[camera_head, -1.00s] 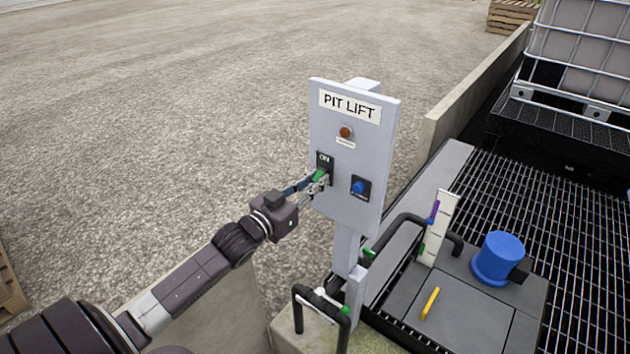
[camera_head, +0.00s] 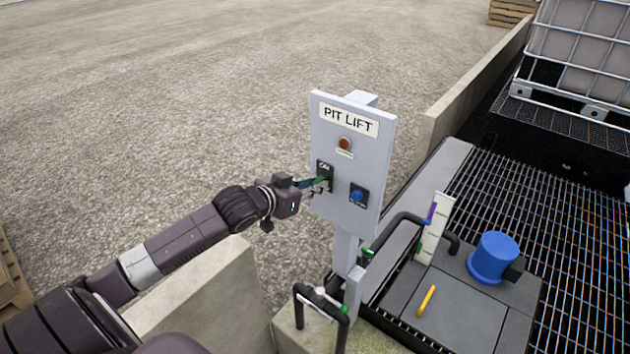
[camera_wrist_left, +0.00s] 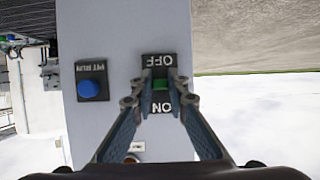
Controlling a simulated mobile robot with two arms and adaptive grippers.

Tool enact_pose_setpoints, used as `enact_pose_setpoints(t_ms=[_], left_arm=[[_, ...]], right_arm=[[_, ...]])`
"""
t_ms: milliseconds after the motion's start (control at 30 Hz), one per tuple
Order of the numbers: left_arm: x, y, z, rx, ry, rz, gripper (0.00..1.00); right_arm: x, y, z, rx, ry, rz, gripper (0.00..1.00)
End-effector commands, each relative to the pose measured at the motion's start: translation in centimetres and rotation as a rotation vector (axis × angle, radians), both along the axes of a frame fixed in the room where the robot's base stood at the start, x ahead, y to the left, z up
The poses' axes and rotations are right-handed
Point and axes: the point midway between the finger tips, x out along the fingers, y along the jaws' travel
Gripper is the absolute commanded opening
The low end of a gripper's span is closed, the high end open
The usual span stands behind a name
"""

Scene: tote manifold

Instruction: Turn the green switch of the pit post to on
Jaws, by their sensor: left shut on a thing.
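The pit post carries a light grey panel (camera_head: 325,130) labelled PIT LIFT. Its green switch (camera_head: 321,179) sits on a black plate below the word ON, at the panel's left side. My left gripper (camera_head: 317,184) reaches it from the left and is shut on it. In the left wrist view, which is upside down, the green switch (camera_wrist_left: 160,85) shows between the two fingertips (camera_wrist_left: 163,80), with OFF above and ON below it in the picture. The fingers partly cover the switch, and I cannot tell its exact angle. My right gripper is not in view.
A blue button (camera_head: 357,195) is right of the switch, and an amber lamp (camera_head: 345,144) is above. Black pipes (camera_head: 400,218), a blue cap (camera_head: 495,257) and a yellow handle (camera_head: 427,300) lie lower right. A concrete wall (camera_head: 215,290) runs below my arm. Open gravel lies behind.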

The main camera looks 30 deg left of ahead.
Motion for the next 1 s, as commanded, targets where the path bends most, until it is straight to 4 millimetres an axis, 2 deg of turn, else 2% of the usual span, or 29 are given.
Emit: enact_pose_setpoints(t_ms=[33, 500, 1000], left_arm=[[0.2, 0.1, 0.7, 0.010, 0.034, -0.003, 0.00], [0.5, 0.0, 1.6, 0.029, 0.367, 0.000, 0.00], [0.6, 0.0, 1.8, 0.040, 0.516, 0.001, 0.00]], right_arm=[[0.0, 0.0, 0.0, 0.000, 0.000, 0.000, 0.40], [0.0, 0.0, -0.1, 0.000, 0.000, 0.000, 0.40], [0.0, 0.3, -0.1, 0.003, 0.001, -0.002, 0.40]])
